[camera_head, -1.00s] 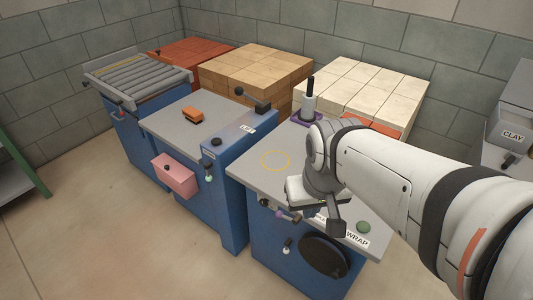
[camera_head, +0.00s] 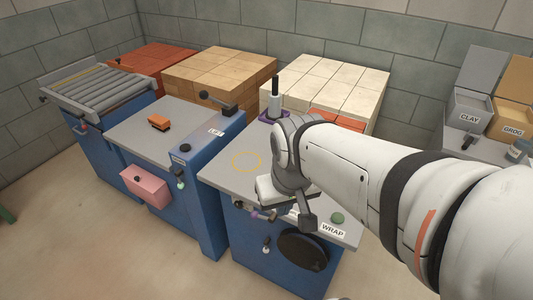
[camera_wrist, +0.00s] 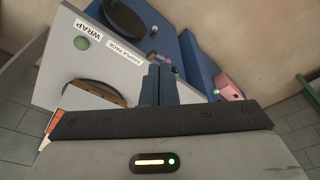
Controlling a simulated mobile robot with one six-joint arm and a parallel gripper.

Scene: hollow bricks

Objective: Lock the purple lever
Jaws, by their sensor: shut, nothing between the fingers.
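The purple lever (camera_head: 263,214) is a small handle on the blue front of the WRAP bench (camera_head: 226,172), just under the edge of its grey top. In the wrist view it shows small and partly hidden (camera_wrist: 173,69) beyond my fingertips. I cannot tell whether it is locked. My gripper (camera_head: 307,220) is shut and empty, in front of the bench edge and to the right of the lever in the head view. Its two dark fingers are together in the wrist view (camera_wrist: 158,72). They appear apart from the lever.
A black round disc (camera_head: 303,250) and a small light-tipped knob (camera_head: 266,248) sit on the bench front below. A green button (camera_head: 338,218) and an upright post (camera_head: 275,95) on a purple base stand on top. A pink box (camera_head: 143,184) juts from the LIFT bench. Open floor lies in front.

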